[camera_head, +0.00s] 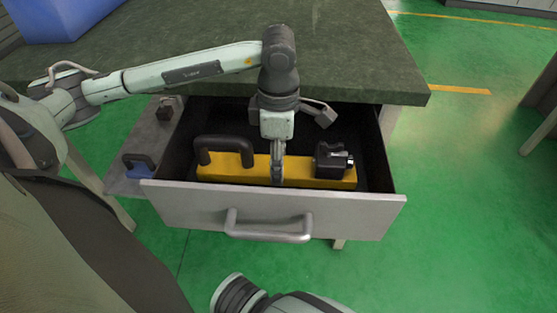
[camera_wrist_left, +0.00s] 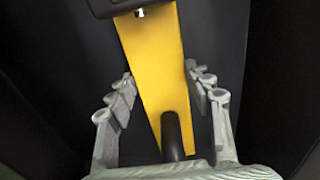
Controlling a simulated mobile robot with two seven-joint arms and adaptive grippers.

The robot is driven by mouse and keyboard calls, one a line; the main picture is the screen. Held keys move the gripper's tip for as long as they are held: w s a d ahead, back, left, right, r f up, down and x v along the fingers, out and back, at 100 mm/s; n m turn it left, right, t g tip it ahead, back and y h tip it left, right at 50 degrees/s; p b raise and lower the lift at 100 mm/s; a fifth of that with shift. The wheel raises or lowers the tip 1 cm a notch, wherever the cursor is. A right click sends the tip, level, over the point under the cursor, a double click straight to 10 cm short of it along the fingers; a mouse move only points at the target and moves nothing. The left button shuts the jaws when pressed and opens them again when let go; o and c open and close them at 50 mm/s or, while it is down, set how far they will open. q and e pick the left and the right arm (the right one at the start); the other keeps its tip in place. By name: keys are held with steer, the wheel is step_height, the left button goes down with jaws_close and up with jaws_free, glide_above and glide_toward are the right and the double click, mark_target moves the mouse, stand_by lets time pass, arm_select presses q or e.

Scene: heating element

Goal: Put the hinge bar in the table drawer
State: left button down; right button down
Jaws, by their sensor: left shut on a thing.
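The hinge bar is a yellow bar (camera_head: 315,182) with a black loop handle (camera_head: 226,150) at its left and a black block (camera_head: 333,162) at its right. It lies inside the open table drawer (camera_head: 270,205), along the front wall. My left gripper (camera_head: 277,180) reaches down into the drawer and is shut on the middle of the bar. In the left wrist view the yellow bar (camera_wrist_left: 155,65) runs between the two fingers (camera_wrist_left: 165,95). The bar's underside is hidden, so I cannot tell if it touches the drawer floor. My right gripper is not in view.
The dark green tabletop (camera_head: 340,60) overhangs the back of the drawer. A blue box (camera_head: 65,18) stands on it at the far left. A blue-handled object (camera_head: 139,163) and a small dark object (camera_head: 166,108) are on a grey surface left of the drawer. Green floor is clear at the right.

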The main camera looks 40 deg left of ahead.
arm_select(q)
steer(key=shift+w+f, duration=0.1)
steer(key=shift+f, duration=0.05)
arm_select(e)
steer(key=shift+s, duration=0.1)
arm_select(q)
steer(key=c, duration=0.6)
jaws_free()
steer(key=shift+c, duration=0.2)
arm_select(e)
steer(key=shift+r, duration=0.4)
